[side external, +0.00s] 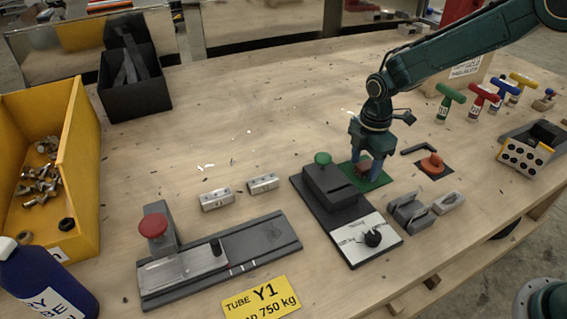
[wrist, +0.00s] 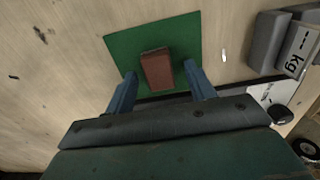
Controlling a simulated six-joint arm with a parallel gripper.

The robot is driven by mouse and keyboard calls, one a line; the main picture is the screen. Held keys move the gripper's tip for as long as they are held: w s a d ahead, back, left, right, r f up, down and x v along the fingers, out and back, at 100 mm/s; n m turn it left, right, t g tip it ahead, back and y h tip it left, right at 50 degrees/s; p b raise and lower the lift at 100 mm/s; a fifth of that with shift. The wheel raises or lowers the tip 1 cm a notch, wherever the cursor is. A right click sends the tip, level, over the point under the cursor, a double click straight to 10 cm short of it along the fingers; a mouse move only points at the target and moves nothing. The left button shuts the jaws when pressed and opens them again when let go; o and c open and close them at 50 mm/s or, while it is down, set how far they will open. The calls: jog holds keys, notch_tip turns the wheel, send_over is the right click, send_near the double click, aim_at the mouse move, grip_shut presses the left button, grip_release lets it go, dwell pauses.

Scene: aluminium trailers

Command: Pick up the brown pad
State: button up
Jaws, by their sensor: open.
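The brown pad (wrist: 157,70) is a small reddish-brown block lying on a green square mat (wrist: 124,46) in the wrist view. In the side external view the pad (side external: 364,170) is partly hidden by my gripper. My gripper (wrist: 165,80) is open, with one blue finger on each side of the pad's near end. A gap shows between the pad and each finger in the wrist view. In the side external view my gripper (side external: 368,170) points down over the green mat (side external: 378,182); I cannot tell the exact fingertip height.
Grey blocks (side external: 408,210) and a red-orange knob (side external: 432,163) are to the right. Coloured T-handles (side external: 450,97) stand at the back right. The table's middle left is mostly clear.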

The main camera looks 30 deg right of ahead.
aim_at(365, 165)
jog(key=c, duration=1.1)
jog(key=shift+r, duration=0.1)
jog(key=shift+c, duration=0.2)
notch_tip(365, 165, up, 20)
dwell(0.3)
